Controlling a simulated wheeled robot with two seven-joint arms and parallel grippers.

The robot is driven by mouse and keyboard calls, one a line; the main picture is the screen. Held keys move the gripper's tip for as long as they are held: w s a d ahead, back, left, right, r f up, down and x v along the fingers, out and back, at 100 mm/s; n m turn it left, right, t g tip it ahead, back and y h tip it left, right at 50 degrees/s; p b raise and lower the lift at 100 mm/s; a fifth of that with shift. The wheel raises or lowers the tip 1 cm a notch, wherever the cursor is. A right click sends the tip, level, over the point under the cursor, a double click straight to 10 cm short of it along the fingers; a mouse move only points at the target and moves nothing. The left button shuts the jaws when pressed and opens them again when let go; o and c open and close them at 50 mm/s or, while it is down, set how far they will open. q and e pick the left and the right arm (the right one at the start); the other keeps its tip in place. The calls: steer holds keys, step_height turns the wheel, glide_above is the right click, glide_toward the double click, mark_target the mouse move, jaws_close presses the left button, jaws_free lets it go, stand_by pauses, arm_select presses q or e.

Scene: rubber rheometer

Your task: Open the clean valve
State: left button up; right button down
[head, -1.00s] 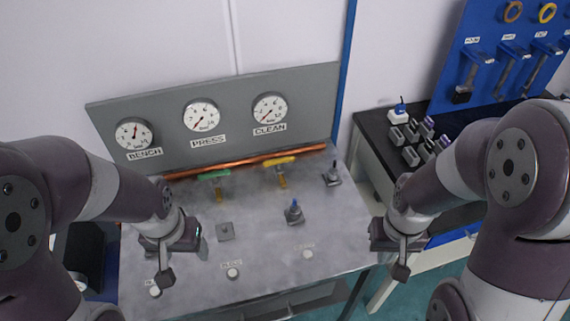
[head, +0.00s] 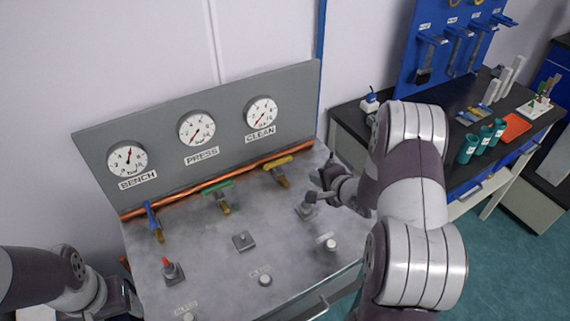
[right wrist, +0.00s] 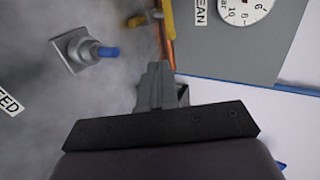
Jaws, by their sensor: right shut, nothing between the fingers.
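The clean valve has a yellow handle (head: 278,163) on a brass body below the CLEAN gauge (head: 262,113). The handle lies roughly along the copper pipe. It also shows at the top of the right wrist view (right wrist: 170,18). My right gripper (head: 316,190) is shut and empty, right of the yellow handle and apart from it. The gripper's fingers (right wrist: 158,85) point towards the pipe and the handle in the right wrist view. My left gripper (head: 124,298) is at the lower left, partly cut off, and its jaws are unclear.
The green handle (head: 217,187) and blue handle (head: 151,214) sit left along the pipe. A red-tipped fitting (head: 171,269) and a grey fitting (head: 243,241) stand on the panel. A blue-tipped fitting (right wrist: 84,50) stands near my right gripper. The black-topped bench (head: 350,118) is at right.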

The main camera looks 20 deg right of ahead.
glide_toward(287, 160)
steer(key=f, duration=0.1)
steer(key=w+f, duration=0.1)
steer(key=f, duration=0.1)
steer(key=shift+w+a+f+p, duration=0.1)
steer(key=shift+w+a+p, duration=0.1)
steer(key=shift+p, duration=0.15)
steer(key=w, duration=0.2)
steer(key=shift+w+a+p, duration=0.1)
steer(key=shift+w+p, duration=0.2)
steer(key=shift+p, duration=0.05)
arm_select(q)
steer(key=shift+a+r, duration=0.1)
steer(key=shift+r, duration=0.65)
arm_select(e)
steer(key=shift+w, duration=0.7)
steer(key=shift+a, duration=0.1)
